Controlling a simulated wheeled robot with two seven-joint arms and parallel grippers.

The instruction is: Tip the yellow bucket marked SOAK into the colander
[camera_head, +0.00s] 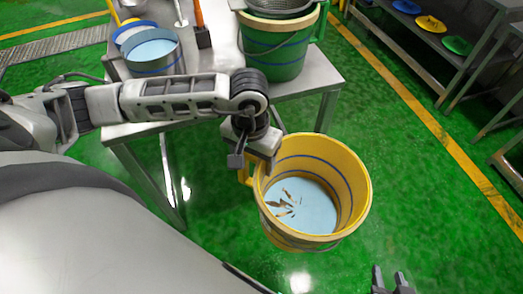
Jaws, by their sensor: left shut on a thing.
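The yellow bucket (358,178) with blue bands hangs upright in front of the table's right side, above the green floor. It holds pale blue liquid with several brown pieces in it. No SOAK marking is readable. My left gripper (247,166) is shut on the bucket's side handle at its left rim; the fingertips are partly hidden. The metal colander (279,10) sits in the top of a green bucket (275,52) on the table, cut off by the top edge. My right gripper (391,282) shows at the bottom right, its two fingers apart and empty.
The metal table (312,78) also bears a grey pot (150,52) of pale blue liquid and brushes at the back left. A shelf (415,32) with blue, yellow and green discs stands at the upper right. The floor right of the yellow bucket is clear.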

